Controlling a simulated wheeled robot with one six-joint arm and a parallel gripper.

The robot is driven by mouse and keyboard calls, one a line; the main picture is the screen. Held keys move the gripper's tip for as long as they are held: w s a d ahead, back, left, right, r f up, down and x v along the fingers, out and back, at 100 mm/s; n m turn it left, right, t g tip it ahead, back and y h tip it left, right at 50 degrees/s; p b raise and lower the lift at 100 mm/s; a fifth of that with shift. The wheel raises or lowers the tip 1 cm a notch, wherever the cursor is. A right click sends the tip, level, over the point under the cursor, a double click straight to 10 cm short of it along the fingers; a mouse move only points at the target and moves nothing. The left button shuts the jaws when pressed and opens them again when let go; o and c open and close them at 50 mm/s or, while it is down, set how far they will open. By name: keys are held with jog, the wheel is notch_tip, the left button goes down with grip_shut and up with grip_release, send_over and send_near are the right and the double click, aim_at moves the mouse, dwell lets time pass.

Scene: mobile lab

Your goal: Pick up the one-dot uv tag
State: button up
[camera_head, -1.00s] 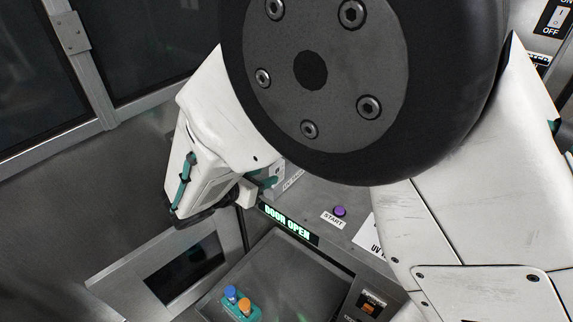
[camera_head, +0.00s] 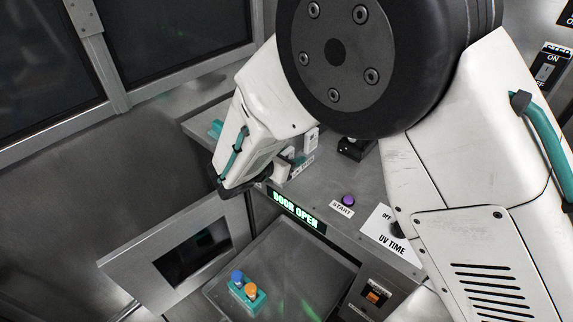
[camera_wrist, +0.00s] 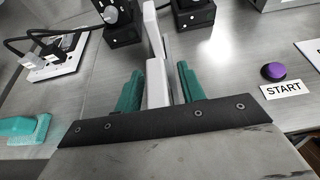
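My gripper (camera_wrist: 160,92) shows in the wrist view with its two teal fingers apart. A white upright piece (camera_wrist: 157,82), which looks like a UV tag, stands between or just beyond the fingers, with a thin gap on each side. A second white piece (camera_wrist: 152,28) is farther back. I see no dots on either, so I cannot tell which is the one-dot tag. In the head view two small white pieces (camera_head: 281,171) (camera_head: 311,139) stand beside a label at my gripper's end (camera_head: 228,182); the fingers themselves are hidden there.
A purple START button (camera_head: 348,200) and a UV TIME panel (camera_head: 386,232) are on the steel top. Below, an open chamber beside the DOOR OPEN display (camera_head: 298,212) holds a teal rack (camera_head: 246,295) with blue and orange caps. Sockets with cables (camera_wrist: 52,60) lie left in the wrist view.

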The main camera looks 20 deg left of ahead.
grip_shut()
jog(key=shift+r, duration=0.1)
